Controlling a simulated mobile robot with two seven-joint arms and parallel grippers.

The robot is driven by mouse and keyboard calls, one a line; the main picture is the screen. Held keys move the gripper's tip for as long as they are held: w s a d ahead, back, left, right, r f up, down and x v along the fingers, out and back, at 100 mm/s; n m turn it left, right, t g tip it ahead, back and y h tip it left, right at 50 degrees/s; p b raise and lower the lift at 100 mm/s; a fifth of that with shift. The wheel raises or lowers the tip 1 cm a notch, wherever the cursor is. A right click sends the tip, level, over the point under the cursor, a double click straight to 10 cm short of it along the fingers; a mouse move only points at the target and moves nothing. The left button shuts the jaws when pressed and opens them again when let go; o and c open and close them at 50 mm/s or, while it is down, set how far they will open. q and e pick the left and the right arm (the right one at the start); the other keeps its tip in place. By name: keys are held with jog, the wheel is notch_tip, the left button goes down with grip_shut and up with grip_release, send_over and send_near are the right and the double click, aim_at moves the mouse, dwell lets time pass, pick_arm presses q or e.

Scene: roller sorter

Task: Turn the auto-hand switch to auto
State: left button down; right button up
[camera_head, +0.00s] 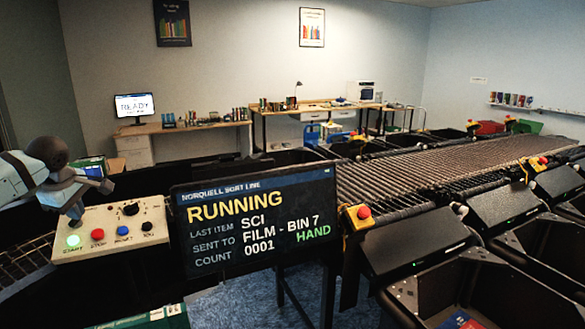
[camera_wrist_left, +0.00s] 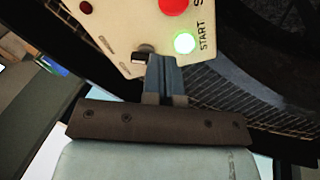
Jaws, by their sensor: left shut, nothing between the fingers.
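The cream control panel (camera_head: 108,228) stands left of the status screen (camera_head: 255,215), which reads RUNNING and HAND. The panel has a lit green START button (camera_head: 73,241), a red STOP button (camera_head: 97,234), a blue button (camera_head: 123,230) and a black knob (camera_head: 131,209). My left gripper (camera_head: 75,212) is shut and empty at the panel's left upper part. In the left wrist view its fingertips (camera_wrist_left: 162,62) are close beside a small dark switch (camera_wrist_left: 143,54), probably the auto-hand switch. Its label is too small to read, and contact cannot be told. My right gripper is not in view.
A yellow box with a red button (camera_head: 361,214) sits just right of the screen. The roller conveyor (camera_head: 430,170) runs to the back right, with black bins (camera_head: 490,285) along its near side. Desks (camera_head: 190,125) stand at the far wall.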

aim_at(83, 230)
pick_arm(q)
jog(key=shift+b+x, duration=0.35)
jog(key=shift+x, duration=1.8)
jog(key=shift+w+a+r, duration=0.15)
jog(key=shift+a, duration=0.25)
jog(key=shift+w+a+r, duration=0.15)
jog(key=shift+r, duration=0.1)
jog(key=shift+p, duration=0.4)
jog(key=shift+w+r+p, duration=0.2)
jog(key=shift+w+p, duration=0.1)
jog(key=shift+p, duration=0.2)
